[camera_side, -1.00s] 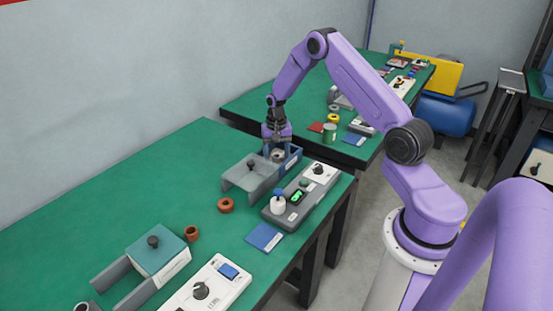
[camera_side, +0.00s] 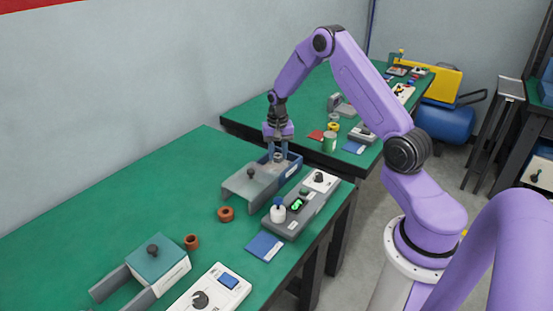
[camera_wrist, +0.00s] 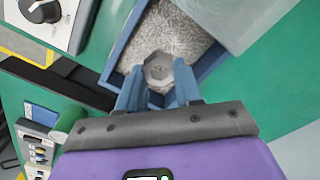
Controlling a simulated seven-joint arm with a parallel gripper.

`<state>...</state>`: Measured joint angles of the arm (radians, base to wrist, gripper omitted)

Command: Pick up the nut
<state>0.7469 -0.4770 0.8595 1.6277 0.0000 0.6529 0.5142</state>
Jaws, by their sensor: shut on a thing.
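The nut (camera_wrist: 158,72) is a grey metal hexagon with a round hole, seen in the wrist view between the fingertips of my gripper (camera_wrist: 158,82). My gripper is shut on it. In the side view my gripper (camera_side: 278,158) points down over the blue-walled tray (camera_side: 292,170), and the nut (camera_side: 277,157) shows small between the fingers. The tray (camera_wrist: 117,62) in the wrist view holds a grey speckled filling below the nut. I cannot tell exactly how far the nut is above the filling.
A grey control box (camera_side: 296,212) with a white knob panel stands to the right. A second green table stands behind.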

